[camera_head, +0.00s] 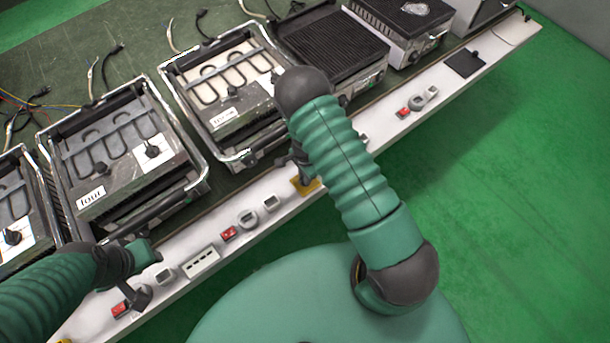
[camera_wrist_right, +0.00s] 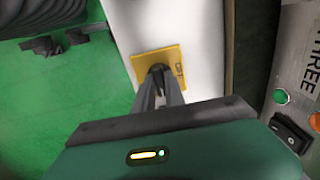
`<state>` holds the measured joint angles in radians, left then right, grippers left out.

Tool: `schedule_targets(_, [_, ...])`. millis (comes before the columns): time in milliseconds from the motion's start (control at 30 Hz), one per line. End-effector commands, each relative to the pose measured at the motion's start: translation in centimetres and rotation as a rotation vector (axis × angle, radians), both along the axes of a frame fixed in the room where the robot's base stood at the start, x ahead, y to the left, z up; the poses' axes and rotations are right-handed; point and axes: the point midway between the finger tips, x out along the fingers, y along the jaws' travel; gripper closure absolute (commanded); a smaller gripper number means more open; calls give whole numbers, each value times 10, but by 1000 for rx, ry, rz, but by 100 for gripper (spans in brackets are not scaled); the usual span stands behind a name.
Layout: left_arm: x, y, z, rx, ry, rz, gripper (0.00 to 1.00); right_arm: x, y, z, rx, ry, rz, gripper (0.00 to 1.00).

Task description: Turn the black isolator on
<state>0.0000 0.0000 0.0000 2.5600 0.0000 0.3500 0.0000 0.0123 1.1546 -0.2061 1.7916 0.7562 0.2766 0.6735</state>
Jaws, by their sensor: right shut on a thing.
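The black isolator is a small dark knob (camera_wrist_right: 158,69) on a yellow plate (camera_wrist_right: 174,56), which is fixed to the white front rail. The plate also shows in the head view (camera_head: 311,187), just below my right gripper (camera_head: 297,167). In the right wrist view my right gripper (camera_wrist_right: 160,80) points straight at the plate, with its narrow fingers closed on the knob. The fingers hide much of the knob, so its turn angle cannot be made out. My left gripper (camera_head: 138,298) is low at the left by the rail, and its fingers are too unclear to judge.
The white rail (camera_head: 325,200) carries red switches (camera_head: 228,233) and grey sockets (camera_head: 271,202). Several grill units (camera_head: 118,150) stand on the bench behind it. A black rocker switch (camera_wrist_right: 290,132) sits on a panel marked THREE. Green floor (camera_head: 500,200) is clear at right.

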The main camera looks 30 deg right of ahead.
Motion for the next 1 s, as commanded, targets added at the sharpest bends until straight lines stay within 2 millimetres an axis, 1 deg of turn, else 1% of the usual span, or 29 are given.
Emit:
schedule_targets(33, [0, 0, 1, 0, 0, 0, 64, 5, -2, 3, -5, -12, -4, 100])
schedule_targets(100, [0, 0, 1, 0, 0, 0, 64, 5, -2, 3, -5, -12, -4, 100])
schedule_targets(133, [0, 0, 1, 0, 0, 0, 64, 5, -2, 3, -5, -12, -4, 84])
schedule_targets(300, [0, 0, 0, 0, 0, 0, 64, 4, -2, 2, -3, -8, -3, 64])
schedule_targets(567, [0, 0, 0, 0, 0, 0, 64, 2, -1, 1, -2, -4, -1, 64])
schedule_targets(633, [0, 0, 1, 0, 0, 0, 64, 2, -1, 6, -2, -5, 0, 64])
schedule_targets(767, [0, 0, 4, 0, 0, 0, 64, 3, 0, 28, -2, -7, 0, 64])
schedule_targets(900, [0, 0, 7, 0, 0, 0, 64, 4, -1, 57, -3, -7, 0, 64])
schedule_targets(1000, [0, 0, 8, 0, 0, 0, 64, 4, -1, 70, -3, -6, -1, 64])
